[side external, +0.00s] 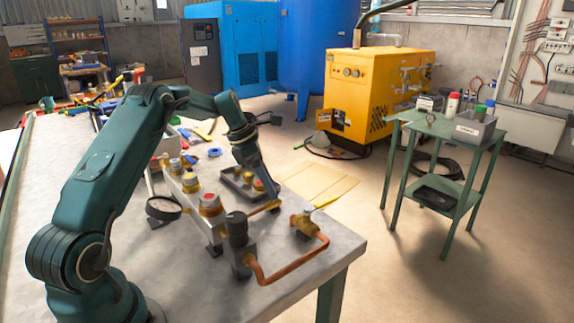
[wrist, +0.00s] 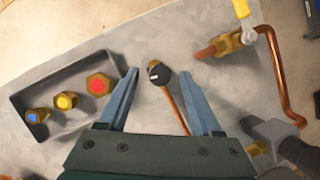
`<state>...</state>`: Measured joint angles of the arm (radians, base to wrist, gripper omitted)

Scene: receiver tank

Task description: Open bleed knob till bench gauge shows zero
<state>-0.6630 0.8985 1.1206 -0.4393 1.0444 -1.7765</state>
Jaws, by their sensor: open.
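The bench gauge (side external: 163,207) lies tilted at the left of the fittings in the side view; its reading is too small to tell. My gripper (wrist: 158,72) points down over the bench, jaws open. A small dark round knob (wrist: 159,75) with a white mark and brass behind it shows between the fingertips, apart from both; a copper-coloured tube runs from it toward my palm. I cannot tell whether this is the bleed knob. In the side view my gripper (side external: 274,201) hides that spot. A black knob (side external: 236,222) stands on a grey block at the bench front.
A dark tray (wrist: 20,75) with blue, yellow and red-capped brass fittings lies left of my gripper. A yellow-levered brass valve (wrist: 228,43) with a bent copper pipe (wrist: 278,70) is at right. A manifold with capped fittings (side external: 210,204) stands beside the gauge. The bench edge is near.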

